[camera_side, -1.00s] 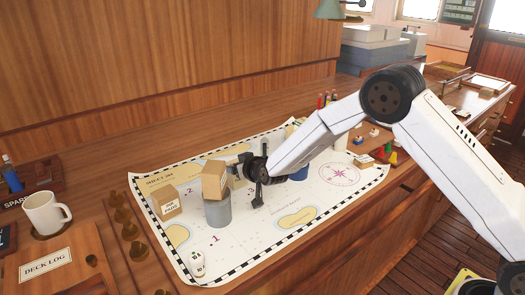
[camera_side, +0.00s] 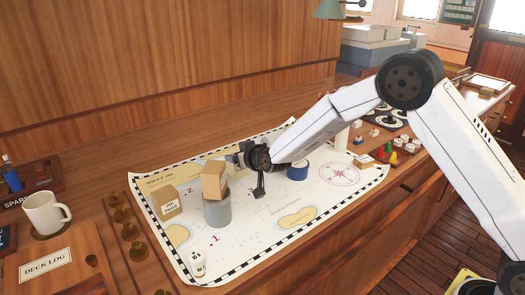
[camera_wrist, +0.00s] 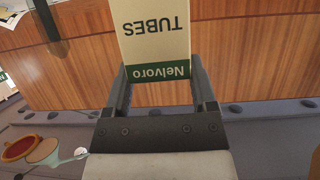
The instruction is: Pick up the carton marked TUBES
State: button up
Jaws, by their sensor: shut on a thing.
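In the wrist view the pale carton marked TUBES (camera_wrist: 155,45), with a green Nelvoro band, sits between the two fingers of my gripper (camera_wrist: 160,78). The fingers are shut on its sides, and its lettering is upside down in this view. In the side view my gripper (camera_side: 236,158) is above the chart, close to the upper right of a tan carton (camera_side: 213,182). That carton shows over the top of a grey cylinder (camera_side: 217,211). No lettering reads on it there, and I cannot tell whether it touches the cylinder.
A smaller labelled carton (camera_side: 166,203) stands on the chart (camera_side: 275,235) at the left. A blue round thing (camera_side: 298,171) is right of my gripper. A white die-like block (camera_side: 198,264) is at the front. A mug (camera_side: 45,213) stands at far left.

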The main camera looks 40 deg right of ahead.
jog(key=r+v, duration=0.1)
jog(key=v, duration=0.7)
jog(key=w+d+r+v, duration=0.1)
jog(key=r+v, duration=0.1)
jog(key=v, duration=0.5)
jog(key=shift+s+d+r, duration=0.2)
jog(key=shift+d+r, duration=0.1)
